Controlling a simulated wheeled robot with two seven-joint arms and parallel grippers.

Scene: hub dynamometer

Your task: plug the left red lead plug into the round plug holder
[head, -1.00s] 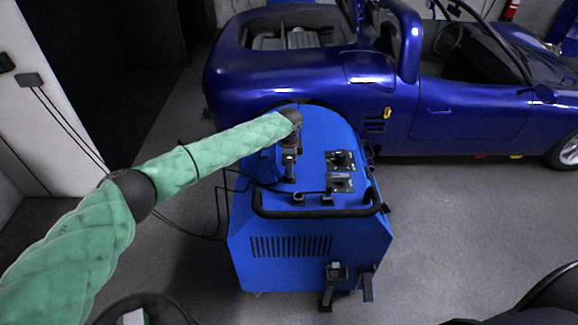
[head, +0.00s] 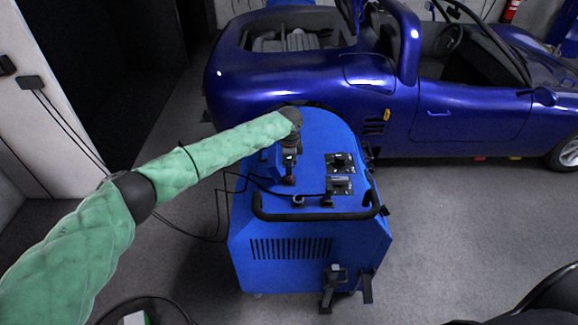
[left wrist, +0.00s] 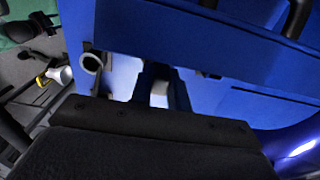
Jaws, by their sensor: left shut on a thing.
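My left gripper (head: 289,172) is over the blue dynamometer cabinet's top, pointing down. It is shut on the left red lead plug (head: 289,181), which shows as a small dark red piece at the fingertips. A black lead runs from there to the left. The round plug holder (head: 298,202) is a small ring on the cabinet top, just nearer to me than the plug and slightly right. In the left wrist view the holder (left wrist: 91,63) is an open grey ring left of the fingers (left wrist: 160,88). The plug and the holder are apart. My right gripper is not in view.
The blue cabinet (head: 290,275) has a black handle bar (head: 318,213) along its near top edge, close to the holder. Two black sockets or switches (head: 340,162) stand right of the gripper. A blue car (head: 440,110) is behind.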

